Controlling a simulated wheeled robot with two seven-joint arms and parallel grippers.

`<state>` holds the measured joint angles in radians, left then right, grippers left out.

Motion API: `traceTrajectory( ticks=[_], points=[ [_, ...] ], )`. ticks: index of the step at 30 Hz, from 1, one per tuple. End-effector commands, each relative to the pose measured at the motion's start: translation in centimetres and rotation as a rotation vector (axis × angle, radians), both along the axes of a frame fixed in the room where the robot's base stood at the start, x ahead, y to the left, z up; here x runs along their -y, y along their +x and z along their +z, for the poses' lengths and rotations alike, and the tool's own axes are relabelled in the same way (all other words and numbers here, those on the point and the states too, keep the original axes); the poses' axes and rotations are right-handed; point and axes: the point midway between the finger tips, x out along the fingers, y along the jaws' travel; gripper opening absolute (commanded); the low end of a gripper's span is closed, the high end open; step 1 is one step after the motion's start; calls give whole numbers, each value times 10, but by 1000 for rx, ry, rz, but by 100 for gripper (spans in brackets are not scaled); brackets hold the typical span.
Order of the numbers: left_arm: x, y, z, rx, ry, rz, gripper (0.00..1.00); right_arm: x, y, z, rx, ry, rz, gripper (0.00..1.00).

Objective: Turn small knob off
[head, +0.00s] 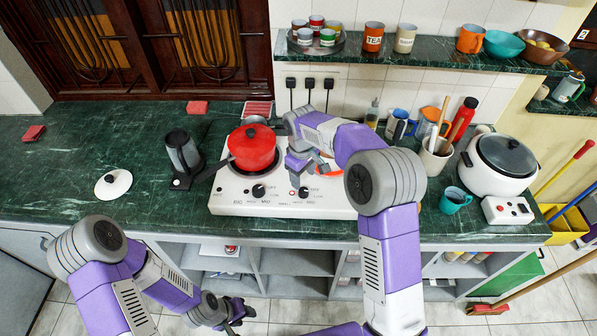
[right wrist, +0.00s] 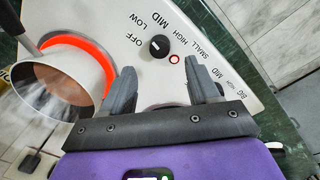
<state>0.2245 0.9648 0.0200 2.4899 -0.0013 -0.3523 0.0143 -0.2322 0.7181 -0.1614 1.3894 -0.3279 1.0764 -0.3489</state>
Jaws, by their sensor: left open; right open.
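The white stove (head: 235,200) stands on the green counter. Its small knob (head: 304,192), black and round, is on the front panel at the right. In the right wrist view, the small knob (right wrist: 159,46) is among OFF, LOW, MID and HIGH marks, with a lit red light (right wrist: 174,59) beside it. My right gripper (head: 303,172) is open and empty above the panel. In the right wrist view, its fingers (right wrist: 158,72) are spread, with the knob just beyond their tips; I see no contact. My left gripper (head: 243,312) is open and low, before the counter.
A red pot (head: 252,147) sits on the left burner. The right burner's ring (right wrist: 107,72) glows red around a steaming metal vessel (right wrist: 72,85). A second black knob (head: 259,191) is left of the small one.

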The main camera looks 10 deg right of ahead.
Motion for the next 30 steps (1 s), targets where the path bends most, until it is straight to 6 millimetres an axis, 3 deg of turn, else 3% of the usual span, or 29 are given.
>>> traceTrajectory(
  ticks=[15, 27, 30],
  points=[
    [0, 0, -10, -1, 0, 1, 43, 3, 1, -67, -3, -1, -1, 60],
    [0, 0, -10, -1, 0, 0, 43, 3, 2, -76, -1, 0, -1, 60],
    [0, 0, -10, -1, 0, 0, 43, 3, 2, -76, -1, 1, -1, 47]
  ],
)
